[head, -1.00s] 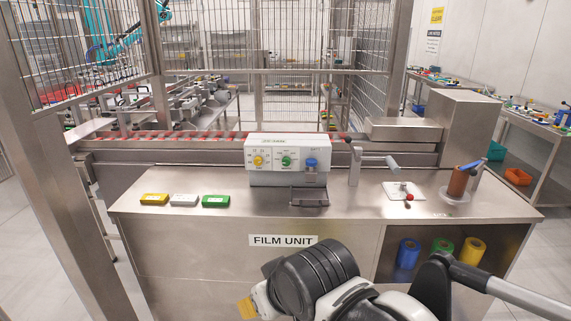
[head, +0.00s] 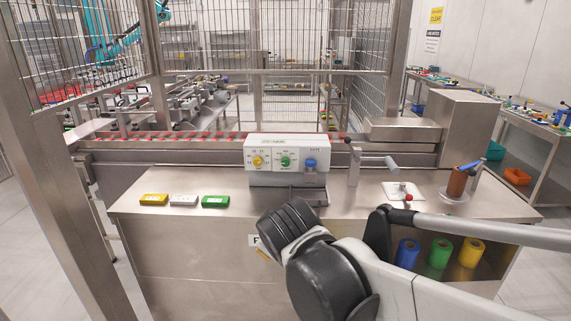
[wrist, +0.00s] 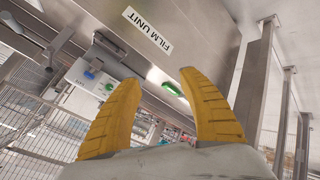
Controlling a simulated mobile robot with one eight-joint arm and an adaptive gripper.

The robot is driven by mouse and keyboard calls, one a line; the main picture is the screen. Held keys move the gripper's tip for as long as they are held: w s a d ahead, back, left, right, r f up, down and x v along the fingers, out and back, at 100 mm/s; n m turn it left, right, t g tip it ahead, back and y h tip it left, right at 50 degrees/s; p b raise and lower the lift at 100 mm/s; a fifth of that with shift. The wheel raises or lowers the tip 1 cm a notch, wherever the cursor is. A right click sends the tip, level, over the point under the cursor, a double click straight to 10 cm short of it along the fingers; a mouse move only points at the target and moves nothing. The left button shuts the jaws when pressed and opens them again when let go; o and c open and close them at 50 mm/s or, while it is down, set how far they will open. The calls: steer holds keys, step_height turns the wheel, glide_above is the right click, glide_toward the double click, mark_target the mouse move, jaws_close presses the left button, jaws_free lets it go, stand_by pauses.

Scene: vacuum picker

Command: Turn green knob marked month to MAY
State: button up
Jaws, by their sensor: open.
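The green knob (head: 286,161) is in the middle of the white control panel (head: 262,178), between a yellow knob (head: 258,161) and a blue knob (head: 310,163). The marks around it are too small to read. In the wrist view the panel is tilted, and the green knob (wrist: 109,87) shows small near the left finger. My gripper (wrist: 158,80) has two yellow fingers spread apart with nothing between them. In the head view it is mostly hidden behind my arm, low in front of the bench and away from the knob.
The steel bench top (head: 140,205) holds yellow, white and green blocks (head: 184,200) at the left. A lever (head: 370,162) and a white plate with a red-tipped handle (head: 402,191) stand at the right. Colored rolls (head: 440,253) sit below.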

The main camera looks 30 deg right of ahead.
steer(key=w+d+r+n+t+h, duration=0.3)
steer(key=w+d+n+h, duration=0.2)
steer(key=w+d+n, duration=0.65)
steer(key=n+t+h, duration=0.1)
steer(key=n+t, duration=0.2)
steer(key=n, duration=0.8)
glide_toward(285, 163)
steer(key=b+x, duration=0.2)
steer(key=x, duration=0.8)
steer(key=shift+w+d+f, duration=0.15)
steer(key=shift+w+d, duration=0.05)
jaws_close()
